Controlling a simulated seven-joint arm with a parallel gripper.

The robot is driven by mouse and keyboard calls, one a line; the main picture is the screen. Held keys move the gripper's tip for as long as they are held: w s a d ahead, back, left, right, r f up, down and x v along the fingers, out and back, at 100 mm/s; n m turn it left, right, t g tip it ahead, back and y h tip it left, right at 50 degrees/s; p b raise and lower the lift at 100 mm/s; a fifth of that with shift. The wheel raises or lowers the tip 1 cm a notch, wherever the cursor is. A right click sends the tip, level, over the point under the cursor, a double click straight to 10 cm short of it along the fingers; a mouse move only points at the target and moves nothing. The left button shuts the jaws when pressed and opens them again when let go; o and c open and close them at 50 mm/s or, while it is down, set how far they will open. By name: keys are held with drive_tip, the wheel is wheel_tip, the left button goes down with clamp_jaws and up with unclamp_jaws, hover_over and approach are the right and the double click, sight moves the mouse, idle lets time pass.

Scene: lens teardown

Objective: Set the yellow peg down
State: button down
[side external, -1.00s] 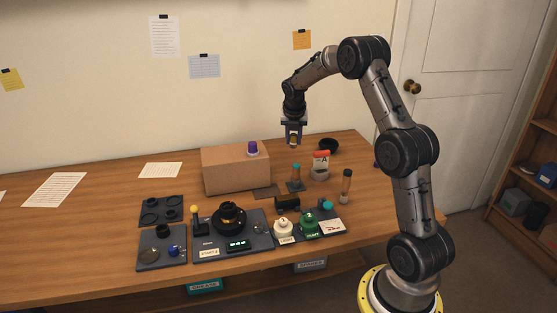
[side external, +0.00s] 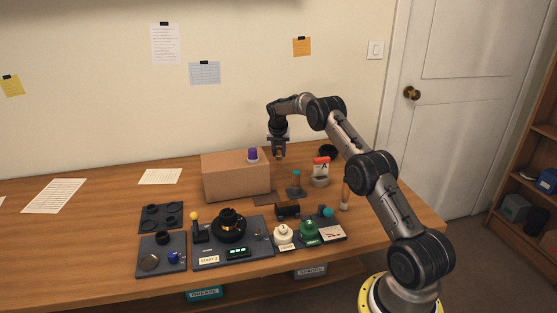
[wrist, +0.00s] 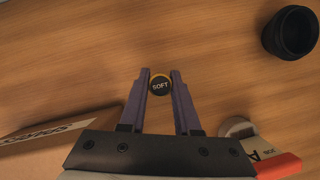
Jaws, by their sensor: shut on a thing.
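My gripper (wrist: 161,84) is shut on a small round peg (wrist: 160,86) with a yellow-orange rim and a dark top marked "SOFT". The wrist view shows it end-on between the fingertips, over wood. In the side view my gripper (side external: 279,156) points down low over the back of the table, just right of the cardboard box. The peg is hard to make out there. I cannot tell whether its lower end touches the table.
The cardboard box (side external: 235,180) carries a purple-capped item (side external: 253,155). A black cup (wrist: 291,32) and a red-topped holder marked "A" (side external: 320,172) stand to the right. A teal-topped post (side external: 296,182) stands in front. Bare wood surrounds the peg.

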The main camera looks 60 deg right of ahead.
sight(278, 155)
drive_tip(key=shift+w+d+f, duration=0.15)
drive_tip(key=shift+w+f, duration=0.05)
drive_tip(key=shift+f, duration=1.55)
drive_tip(key=shift+f, duration=0.2)
drive_tip(key=c, duration=0.6)
unclamp_jaws()
